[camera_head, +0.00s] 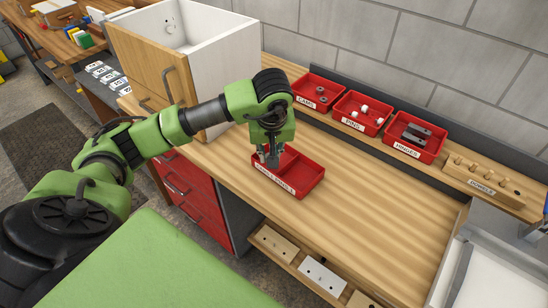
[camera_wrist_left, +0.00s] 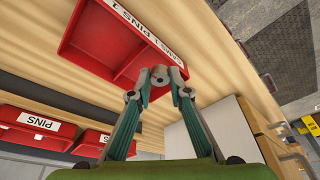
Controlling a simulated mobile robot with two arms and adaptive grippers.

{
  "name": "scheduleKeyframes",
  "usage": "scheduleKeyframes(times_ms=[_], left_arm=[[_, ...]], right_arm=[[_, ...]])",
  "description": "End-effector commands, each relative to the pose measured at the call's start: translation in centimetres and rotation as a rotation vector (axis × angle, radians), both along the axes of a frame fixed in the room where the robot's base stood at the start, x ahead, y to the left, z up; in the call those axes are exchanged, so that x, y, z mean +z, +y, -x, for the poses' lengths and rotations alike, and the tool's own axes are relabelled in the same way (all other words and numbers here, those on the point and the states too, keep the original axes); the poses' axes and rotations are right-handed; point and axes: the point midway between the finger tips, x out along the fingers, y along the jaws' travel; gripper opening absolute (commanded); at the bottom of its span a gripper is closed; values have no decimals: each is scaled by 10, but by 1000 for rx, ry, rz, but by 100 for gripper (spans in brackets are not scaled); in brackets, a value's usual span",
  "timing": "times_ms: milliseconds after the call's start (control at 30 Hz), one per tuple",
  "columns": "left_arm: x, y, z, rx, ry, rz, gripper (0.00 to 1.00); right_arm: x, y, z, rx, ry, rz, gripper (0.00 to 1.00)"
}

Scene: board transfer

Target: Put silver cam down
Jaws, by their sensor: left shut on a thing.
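My left gripper (camera_head: 272,160) comes down from above at the red divided tray (camera_head: 312,183) on the wooden bench. The tray's front label reads cams and pins. In the left wrist view, the gripper's fingertips (camera_wrist_left: 160,82) are shut on a small round silver cam (camera_wrist_left: 160,74). The cam is at the tray (camera_wrist_left: 100,45), close to its cams side; I cannot tell whether it touches the tray floor. In the head view the fingers hide the cam. My right gripper is not in view.
Red bins labelled cams (camera_head: 318,104), pins (camera_head: 362,127) and hinges (camera_head: 415,152) stand at the back, beside a wooden dowels holder (camera_head: 484,184). A white cabinet with a wooden door (camera_head: 152,68) stands left of the tray. The bench right of the tray (camera_head: 370,210) is clear.

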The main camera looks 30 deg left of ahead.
Motion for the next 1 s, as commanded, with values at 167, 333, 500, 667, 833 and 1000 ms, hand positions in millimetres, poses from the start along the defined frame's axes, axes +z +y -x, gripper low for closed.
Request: scheduleKeyframes(times_ms=[167,333,500,667,833,1000], left_arm=[[-14,-1,-12,-1,1,2,6],[-28,-1,-18,0,5,2,6],[-48,-1,-18,-2,3,1,6],[-53,0,-19,-2,0,0,6],[-54,0,-19,-2,0,0,6],[-56,0,-18,-2,0,0,25]], right_arm=[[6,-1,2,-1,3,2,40],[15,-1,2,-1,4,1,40],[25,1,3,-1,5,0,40],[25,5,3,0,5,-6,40],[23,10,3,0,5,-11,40],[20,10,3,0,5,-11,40]])
